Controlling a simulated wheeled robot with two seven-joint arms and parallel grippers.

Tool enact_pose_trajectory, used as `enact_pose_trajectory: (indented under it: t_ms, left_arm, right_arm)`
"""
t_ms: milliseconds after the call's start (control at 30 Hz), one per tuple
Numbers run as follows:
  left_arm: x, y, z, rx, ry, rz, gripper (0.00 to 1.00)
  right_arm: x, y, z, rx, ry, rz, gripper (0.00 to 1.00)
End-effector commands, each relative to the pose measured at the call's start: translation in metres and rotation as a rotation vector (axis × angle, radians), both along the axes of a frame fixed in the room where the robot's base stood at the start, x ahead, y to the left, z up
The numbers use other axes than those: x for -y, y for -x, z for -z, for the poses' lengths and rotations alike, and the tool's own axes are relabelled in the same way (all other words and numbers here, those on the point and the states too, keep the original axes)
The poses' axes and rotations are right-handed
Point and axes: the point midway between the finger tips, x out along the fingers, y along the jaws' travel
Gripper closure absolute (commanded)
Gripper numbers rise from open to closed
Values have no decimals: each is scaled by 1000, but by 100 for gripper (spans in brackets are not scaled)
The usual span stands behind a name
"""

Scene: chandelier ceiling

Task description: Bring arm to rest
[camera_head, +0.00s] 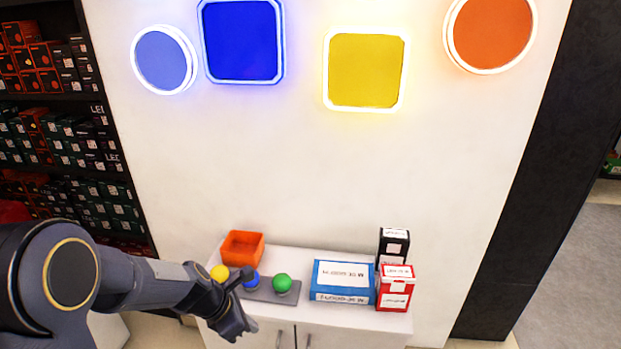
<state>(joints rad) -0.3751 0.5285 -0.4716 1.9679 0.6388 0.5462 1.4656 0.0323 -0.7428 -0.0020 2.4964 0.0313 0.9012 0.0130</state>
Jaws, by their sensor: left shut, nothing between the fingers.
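My left arm comes in from the left, and its gripper (236,322) hangs just in front of the left part of a white cabinet (335,315). The gripper is shut and empty. On the cabinet top, a grey holder (270,296) bears a yellow ball (219,273), a blue ball (252,281) and a green ball (282,283). My arm and gripper hide part of the holder and the cabinet's left front. My right gripper is not in view.
An orange bin (242,248) stands behind the balls. A blue box (341,281), a red box (396,287) and a black box (393,244) stand at the right of the cabinet. Shelves of boxes (60,140) are at the left. Open floor (580,280) lies at the far right.

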Motion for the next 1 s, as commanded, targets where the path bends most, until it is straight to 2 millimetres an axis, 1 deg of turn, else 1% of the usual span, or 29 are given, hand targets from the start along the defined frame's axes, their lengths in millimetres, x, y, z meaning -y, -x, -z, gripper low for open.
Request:
enact_pose_trajectory:
  t_ms: [33,100,167,200,267,300,367,400,500,600,700,833,1000]
  left_arm:
    - [-6,13,-26,74,16,101,100]
    - [-12,33,-54,178,12,263,100]
    - [-18,52,-75,275,-6,401,100]
    - [-22,65,-88,341,-27,493,100]
    - [-28,86,-105,441,-70,631,100]
    - [-31,100,-115,506,-107,724,100]
    - [-37,122,-127,600,-176,863,100]
    - [-41,136,-133,658,-231,953,100]
    - [-50,171,-141,772,-381,1174,100]
    - [-58,198,-142,835,-529,1362,100]
    - [-63,216,-140,860,-643,1500,100]
    - [-67,227,-137,862,-720,1600,100]
    - [-68,229,-136,863,-736,1623,100]
  right_arm:
    - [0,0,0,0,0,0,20]
    - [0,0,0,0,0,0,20]
    - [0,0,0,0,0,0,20]
    - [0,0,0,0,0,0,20]
    - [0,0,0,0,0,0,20]
    - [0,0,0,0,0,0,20]
    - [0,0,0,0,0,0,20]
    - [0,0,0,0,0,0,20]
    - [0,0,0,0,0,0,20]
    - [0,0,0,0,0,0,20]
    - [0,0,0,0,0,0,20]
    - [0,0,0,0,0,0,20]
    - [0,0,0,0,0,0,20]
